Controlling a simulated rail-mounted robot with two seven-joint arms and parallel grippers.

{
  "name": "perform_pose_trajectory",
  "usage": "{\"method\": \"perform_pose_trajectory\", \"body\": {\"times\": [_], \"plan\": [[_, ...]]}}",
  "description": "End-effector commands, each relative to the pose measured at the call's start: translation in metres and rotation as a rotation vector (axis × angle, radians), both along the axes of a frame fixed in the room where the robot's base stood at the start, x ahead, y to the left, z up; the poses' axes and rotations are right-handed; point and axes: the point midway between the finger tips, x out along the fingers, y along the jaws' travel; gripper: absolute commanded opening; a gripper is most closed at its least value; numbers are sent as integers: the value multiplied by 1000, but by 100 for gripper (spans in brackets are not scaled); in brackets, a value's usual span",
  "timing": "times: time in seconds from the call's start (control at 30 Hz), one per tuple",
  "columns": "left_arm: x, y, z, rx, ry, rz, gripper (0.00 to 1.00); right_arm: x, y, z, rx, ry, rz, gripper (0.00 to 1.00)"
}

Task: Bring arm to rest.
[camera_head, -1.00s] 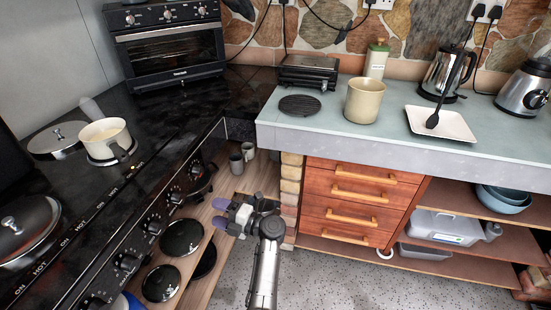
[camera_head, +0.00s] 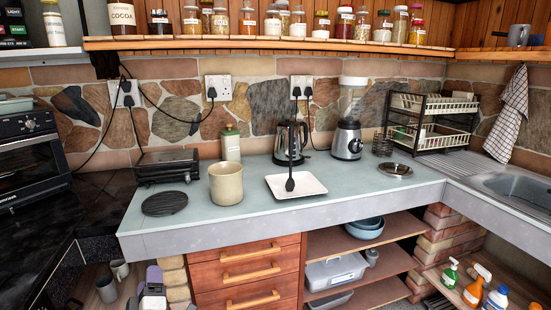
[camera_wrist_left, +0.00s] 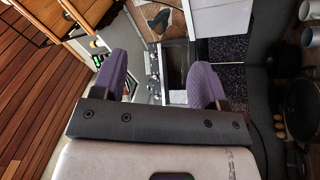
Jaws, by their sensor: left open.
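My left gripper (camera_head: 153,284) shows at the bottom edge of the head view, in front of the brick plinth and left of the wooden drawers. Its purple fingers also show in the left wrist view (camera_wrist_left: 162,76), spread apart with nothing between them. The gripper is open and empty, below the level of the worktop (camera_head: 210,226). Most of the left arm is out of the head view. My right gripper is not in view.
The drawers (camera_head: 248,275) and worktop edge are close to the right of the gripper. Two grey mugs (camera_head: 120,269) stand on a low shelf to its left. A beige pot (camera_head: 226,184) and a white plate (camera_head: 297,187) stand on the worktop.

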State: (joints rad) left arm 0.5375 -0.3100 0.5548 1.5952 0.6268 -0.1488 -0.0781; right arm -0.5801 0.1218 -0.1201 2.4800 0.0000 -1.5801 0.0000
Motion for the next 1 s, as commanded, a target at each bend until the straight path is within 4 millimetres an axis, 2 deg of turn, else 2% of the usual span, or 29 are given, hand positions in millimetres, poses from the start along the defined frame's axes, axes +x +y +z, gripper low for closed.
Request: {"method": "perform_pose_trajectory", "body": {"times": [0.1,0.2,0.37,0.47,0.57,0.6,0.7,0.87,1.0], "plan": [[3,-31,24,119,94,-184,67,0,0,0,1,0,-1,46],[-3,-54,37,228,203,-318,67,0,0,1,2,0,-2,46],[-35,-84,32,398,447,-483,67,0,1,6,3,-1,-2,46],[-67,-96,18,494,624,-549,67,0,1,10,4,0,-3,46],[-110,-105,-2,584,814,-590,67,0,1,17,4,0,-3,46],[-131,-107,-11,623,895,-600,67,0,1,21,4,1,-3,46],[-177,-113,-28,708,1033,-609,67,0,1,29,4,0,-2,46],[-239,-124,-48,830,1136,-621,67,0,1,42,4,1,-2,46],[-297,-139,-75,903,1228,-716,67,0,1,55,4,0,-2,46]]}}
